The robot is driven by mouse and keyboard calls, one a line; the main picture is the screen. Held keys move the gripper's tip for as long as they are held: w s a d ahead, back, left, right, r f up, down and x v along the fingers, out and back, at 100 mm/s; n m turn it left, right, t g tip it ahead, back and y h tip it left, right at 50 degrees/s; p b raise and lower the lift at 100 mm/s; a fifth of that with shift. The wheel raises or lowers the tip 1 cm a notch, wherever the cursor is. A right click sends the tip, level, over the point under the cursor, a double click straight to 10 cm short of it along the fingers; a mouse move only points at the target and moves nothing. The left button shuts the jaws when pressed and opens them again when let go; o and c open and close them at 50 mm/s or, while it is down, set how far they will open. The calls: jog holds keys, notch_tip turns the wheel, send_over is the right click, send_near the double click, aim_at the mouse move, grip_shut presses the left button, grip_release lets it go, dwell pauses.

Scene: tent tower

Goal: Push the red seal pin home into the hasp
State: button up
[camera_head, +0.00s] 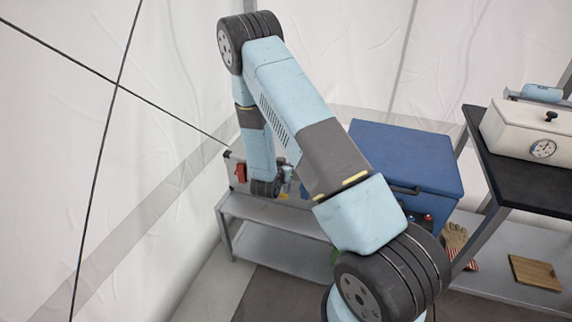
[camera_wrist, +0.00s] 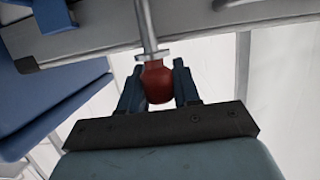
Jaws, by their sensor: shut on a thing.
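The red seal pin (camera_wrist: 157,82) has a red head and shows in the wrist view. My gripper (camera_wrist: 157,68) is shut on this head, one dark blue finger on each side. A pale metal rod (camera_wrist: 148,28) with a small flange runs from the head up past the edge of a grey case (camera_wrist: 100,42). I cannot tell the hasp apart from the case's fittings, nor how deep the pin sits. In the head view the grey case (camera_head: 231,166) is partly behind my arm, and the pin cannot be made out.
The case stands on a grey bench (camera_head: 262,211). A red fitting (camera_head: 241,172) is on its left part. A large blue box (camera_head: 405,155) stands to the right. A dark table (camera_head: 510,150) with a white dial box (camera_head: 530,130) is farther right. Tent walls close in on the left.

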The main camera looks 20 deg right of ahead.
jog(key=shift+f, duration=0.65)
jog(key=o, duration=1.1)
jog(key=shift+s, duration=0.15)
jog(key=v, duration=1.3)
jog(key=shift+a, duration=0.25)
jog(key=shift+s+r, duration=0.1)
jog(key=shift+s, duration=0.05)
